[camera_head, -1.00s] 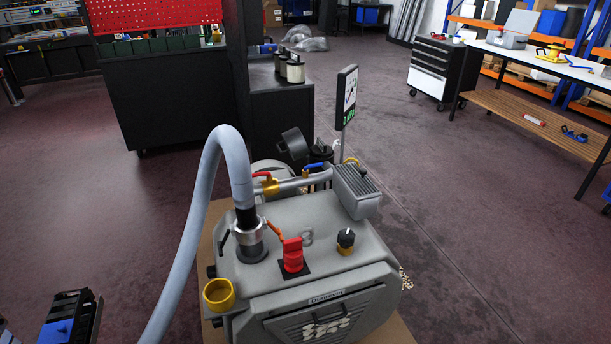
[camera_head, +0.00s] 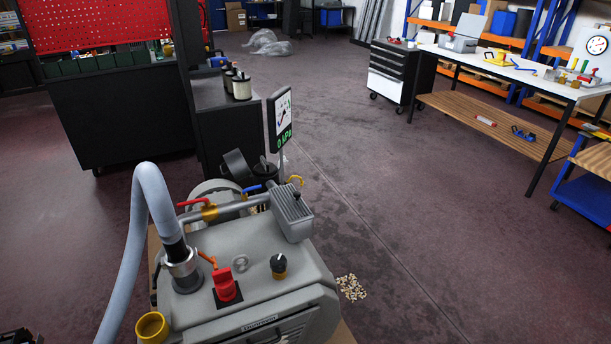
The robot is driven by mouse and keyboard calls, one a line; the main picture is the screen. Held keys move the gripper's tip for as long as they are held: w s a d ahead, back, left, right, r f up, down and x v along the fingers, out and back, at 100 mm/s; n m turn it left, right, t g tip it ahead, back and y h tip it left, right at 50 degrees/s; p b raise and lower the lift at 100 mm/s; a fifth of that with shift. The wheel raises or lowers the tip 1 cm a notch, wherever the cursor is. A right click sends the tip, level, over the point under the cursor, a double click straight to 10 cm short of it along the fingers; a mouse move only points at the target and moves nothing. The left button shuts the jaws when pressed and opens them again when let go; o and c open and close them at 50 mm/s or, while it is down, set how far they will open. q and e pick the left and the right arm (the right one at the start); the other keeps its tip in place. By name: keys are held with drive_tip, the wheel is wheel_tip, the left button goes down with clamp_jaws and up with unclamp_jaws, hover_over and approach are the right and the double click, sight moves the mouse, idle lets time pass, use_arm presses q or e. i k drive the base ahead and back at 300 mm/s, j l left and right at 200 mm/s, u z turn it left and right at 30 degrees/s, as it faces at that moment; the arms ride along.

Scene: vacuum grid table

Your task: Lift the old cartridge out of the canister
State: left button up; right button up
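The black canister (camera_head: 265,173) stands behind the grey vacuum pump (camera_head: 245,285), partly hidden by the pump's pipework. A dark round part (camera_head: 237,164) sits tilted beside it and may be its lid; I cannot tell. The canister's inside does not show, so I cannot see an old cartridge in it. Pale cylindrical cartridges with dark ends (camera_head: 241,88) stand on the dark cabinet beyond the pump.
A grey hose (camera_head: 135,240) arches up on the pump's left. A gauge sign (camera_head: 281,120) stands behind it. Spilled granules (camera_head: 351,288) lie on the floor to its right. A white-topped workbench (camera_head: 520,70) and a drawer cart (camera_head: 396,75) stand at the right. The middle floor is open.

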sight(265, 169)
drive_tip(key=i+l+z, duration=0.3)
drive_tip(key=l+z, duration=0.2)
drive_tip(key=l, duration=0.15)
drive_tip(key=i+l+z, duration=1)
drive_tip(key=i+u, duration=0.25)
drive_tip(key=i, duration=0.15)
drive_tip(key=i+l+u, duration=0.25)
drive_tip(key=i, duration=0.15)
drive_tip(key=i+u, duration=0.25)
drive_tip(key=i+j+u, duration=0.2)
drive_tip(key=i+u, duration=0.2)
drive_tip(key=i+j+u, duration=0.1)
drive_tip(key=i+u, duration=0.65)
drive_tip(key=i+l+u, duration=0.25)
drive_tip(key=i+u, duration=0.15)
